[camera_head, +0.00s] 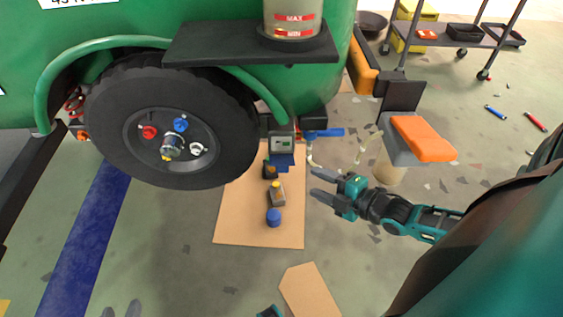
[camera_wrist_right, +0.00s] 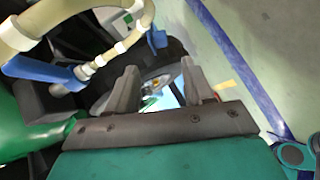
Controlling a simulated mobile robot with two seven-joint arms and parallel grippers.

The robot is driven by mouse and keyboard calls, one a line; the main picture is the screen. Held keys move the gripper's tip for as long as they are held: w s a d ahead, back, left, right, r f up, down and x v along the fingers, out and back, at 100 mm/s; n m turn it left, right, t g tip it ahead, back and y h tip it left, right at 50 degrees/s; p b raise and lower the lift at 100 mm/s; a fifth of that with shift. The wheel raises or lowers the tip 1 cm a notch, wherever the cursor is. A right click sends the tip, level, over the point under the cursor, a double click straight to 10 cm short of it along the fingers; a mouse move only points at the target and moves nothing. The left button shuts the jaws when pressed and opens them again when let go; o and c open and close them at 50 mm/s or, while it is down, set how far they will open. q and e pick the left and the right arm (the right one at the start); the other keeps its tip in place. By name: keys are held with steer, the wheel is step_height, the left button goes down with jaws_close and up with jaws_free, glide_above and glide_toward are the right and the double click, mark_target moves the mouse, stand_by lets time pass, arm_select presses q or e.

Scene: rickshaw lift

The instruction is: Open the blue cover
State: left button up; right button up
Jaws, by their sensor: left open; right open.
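A small blue cap (camera_head: 181,124) sits on the wheel hub among red, white and yellow ones. A larger blue cap (camera_head: 273,217) stands on the cardboard. A blue-fronted gauge box (camera_head: 281,154) hangs below the green body, beside a blue handle (camera_head: 324,132). I cannot tell which of these is the cover. My right gripper (camera_head: 324,187) is open and empty, right of the cardboard and below the handle. In the right wrist view its fingers (camera_wrist_right: 160,84) are apart, with a blue fitting (camera_wrist_right: 48,72) at the left. My left gripper (camera_head: 121,309) barely shows at the bottom edge, fingertips apart.
A green vehicle body (camera_head: 220,30) with a black wheel (camera_head: 110,115) fills the upper left. Pale hoses (camera_head: 362,147) hang near the right gripper. An orange-topped block (camera_head: 422,138) and a wheeled cart (camera_head: 450,37) stand at right. Open floor lies below the wheel.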

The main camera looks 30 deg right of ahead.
mark_target(285, 169)
steer(key=b+x, duration=0.2)
steer(key=x, duration=0.4)
steer(key=shift+w+a+f+b, duration=0.1)
steer(key=shift+w+f+b, duration=0.15)
steer(key=shift+b, duration=0.15)
steer(key=b+x, duration=0.2)
steer(key=x, duration=0.3)
steer(key=shift+w+a, duration=0.15)
steer(key=shift+w, duration=0.4)
arm_select(q)
steer(key=f, duration=0.1)
steer(key=d, duration=0.1)
steer(key=f, duration=0.1)
steer(key=shift+w+d+f, duration=0.25)
steer(key=shift+f, duration=0.05)
arm_select(e)
steer(key=shift+c, duration=0.3)
